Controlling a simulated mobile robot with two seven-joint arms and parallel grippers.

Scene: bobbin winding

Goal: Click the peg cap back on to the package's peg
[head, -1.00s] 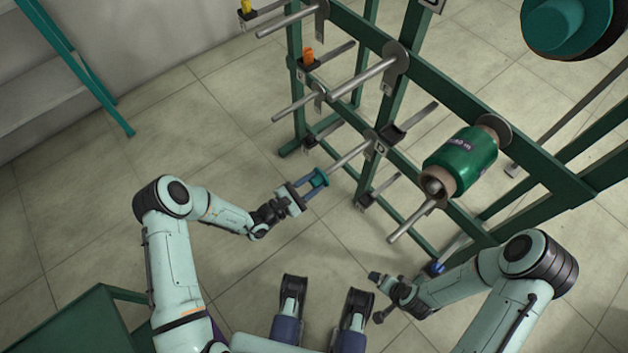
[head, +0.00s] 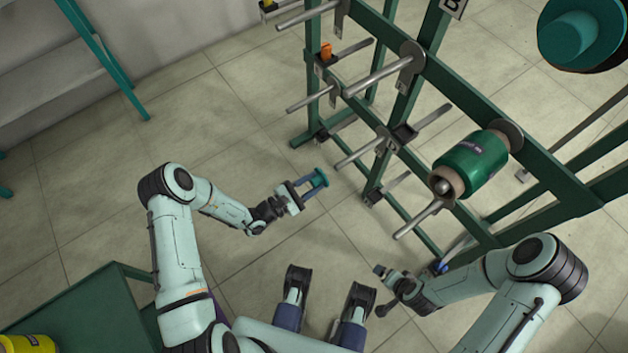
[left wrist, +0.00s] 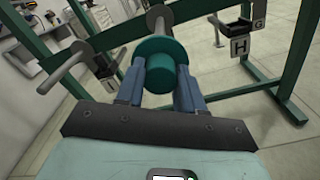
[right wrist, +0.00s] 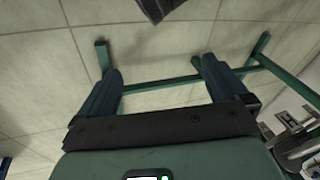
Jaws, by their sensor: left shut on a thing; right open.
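The peg cap (head: 319,179) is a teal flanged piece with a short round hub. My left gripper (head: 306,187) is shut on it, left of the rack. In the left wrist view the cap (left wrist: 160,66) sits between the two blue fingers, in front of a bare grey peg (left wrist: 158,17). In the head view the nearest bare peg (head: 357,154) ends just up and right of the cap, apart from it. A green package (head: 470,163) sits on a peg further right; a round grey peg end shows at its front. My right gripper (head: 381,290) is open and empty, low in front of the rack.
The green rack (head: 470,98) carries several bare pegs jutting toward the left. A large teal flanged piece (head: 583,30) is at the top right. A yellow spool (head: 28,343) is on a green surface (head: 85,310) at lower left. The floor left of the rack is clear.

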